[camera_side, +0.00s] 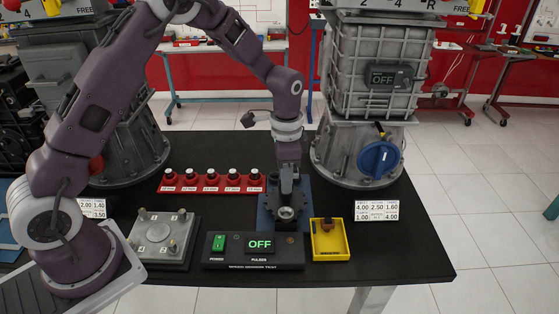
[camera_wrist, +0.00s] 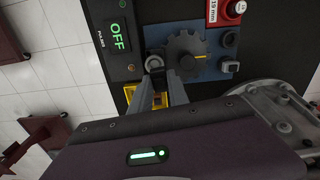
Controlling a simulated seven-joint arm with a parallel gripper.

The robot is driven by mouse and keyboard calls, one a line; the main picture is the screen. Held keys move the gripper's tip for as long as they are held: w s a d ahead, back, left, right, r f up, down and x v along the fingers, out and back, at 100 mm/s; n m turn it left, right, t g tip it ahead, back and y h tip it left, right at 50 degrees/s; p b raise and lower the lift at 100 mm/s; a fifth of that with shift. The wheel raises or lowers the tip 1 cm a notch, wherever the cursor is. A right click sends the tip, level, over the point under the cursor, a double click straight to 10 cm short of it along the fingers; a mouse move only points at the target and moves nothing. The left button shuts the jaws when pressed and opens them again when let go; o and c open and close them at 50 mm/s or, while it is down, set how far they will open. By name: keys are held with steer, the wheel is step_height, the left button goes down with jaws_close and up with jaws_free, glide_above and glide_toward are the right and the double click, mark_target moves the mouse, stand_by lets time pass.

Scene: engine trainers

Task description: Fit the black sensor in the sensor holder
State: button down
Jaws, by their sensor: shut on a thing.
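My gripper (camera_side: 287,190) points down over the blue plate (camera_side: 298,219) at the middle of the table. In the wrist view its fingers (camera_wrist: 164,76) are shut on a small dark thing, which appears to be the black sensor (camera_wrist: 153,64) and is mostly hidden. A grey round socket, apparently the sensor holder (camera_side: 287,213), sits at the plate's front, right below the fingertips. Whether the sensor is inside it or just above it, I cannot tell. A dark toothed wheel (camera_wrist: 188,48) with a yellow mark lies beside the fingertips on the plate.
The speed sensor test box (camera_side: 254,250) reads OFF in front of the plate. A yellow tray (camera_side: 330,245) holding a brownish part stands to its right. A grey plate with posts (camera_side: 160,240) is at left, a red rack (camera_side: 210,181) behind. The table's right front is clear.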

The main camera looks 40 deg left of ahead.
steer(key=shift+s+d+r+m, duration=0.1)
steer(key=shift+s+d+m, duration=0.2)
steer(key=shift+d+m, duration=0.25)
steer(key=shift+f, duration=2.7)
steer(key=shift+f, duration=0.25)
steer(key=shift+f, duration=0.35)
steer(key=shift+f, duration=0.4)
steer(key=c, duration=0.8)
jaws_free()
